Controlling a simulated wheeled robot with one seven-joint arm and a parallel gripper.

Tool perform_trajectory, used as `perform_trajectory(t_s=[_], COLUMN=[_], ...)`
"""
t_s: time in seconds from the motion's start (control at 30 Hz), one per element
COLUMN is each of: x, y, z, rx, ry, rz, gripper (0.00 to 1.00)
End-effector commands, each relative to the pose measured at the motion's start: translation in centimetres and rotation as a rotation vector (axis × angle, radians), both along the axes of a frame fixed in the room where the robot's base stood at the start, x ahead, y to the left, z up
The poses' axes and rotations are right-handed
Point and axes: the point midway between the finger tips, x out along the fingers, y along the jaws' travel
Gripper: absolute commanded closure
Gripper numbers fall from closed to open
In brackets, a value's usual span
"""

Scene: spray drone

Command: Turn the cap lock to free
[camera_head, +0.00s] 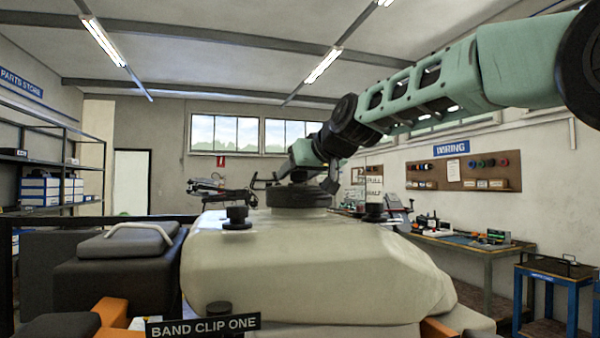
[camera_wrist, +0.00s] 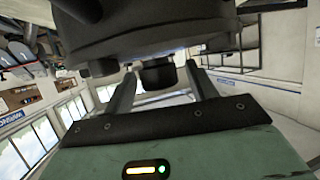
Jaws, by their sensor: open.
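The large pale tank (camera_head: 310,265) fills the middle of the head view. Its wide dark cap (camera_head: 298,196) sits on top, and the cap's dark underside edge (camera_wrist: 150,40) fills the upper part of the wrist view. A small dark block (camera_wrist: 158,76), perhaps the cap lock, shows below the cap's edge. My gripper (camera_wrist: 160,70) is open, with one finger on each side of this block. I cannot tell whether the fingers touch it. In the head view my arm reaches in from the right, and its end is at the cap. The lock's markings are not readable.
Two dark knobs (camera_head: 237,217) (camera_head: 374,212) stand on the tank's top, left and right of the cap. A "BAND CLIP ONE" sign (camera_head: 203,325) is in front. A dark case (camera_head: 115,265) stands at left, and a workbench (camera_head: 470,245) at right.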

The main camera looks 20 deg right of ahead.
Motion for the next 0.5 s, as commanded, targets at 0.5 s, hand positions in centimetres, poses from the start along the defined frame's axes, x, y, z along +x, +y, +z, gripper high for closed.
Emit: perform_trajectory(t_s=[0.5], x=[-7.0], y=[-1.9], z=[2.8], rx=[0.003], ry=[-0.004], rz=[0.001], gripper=[0.43])
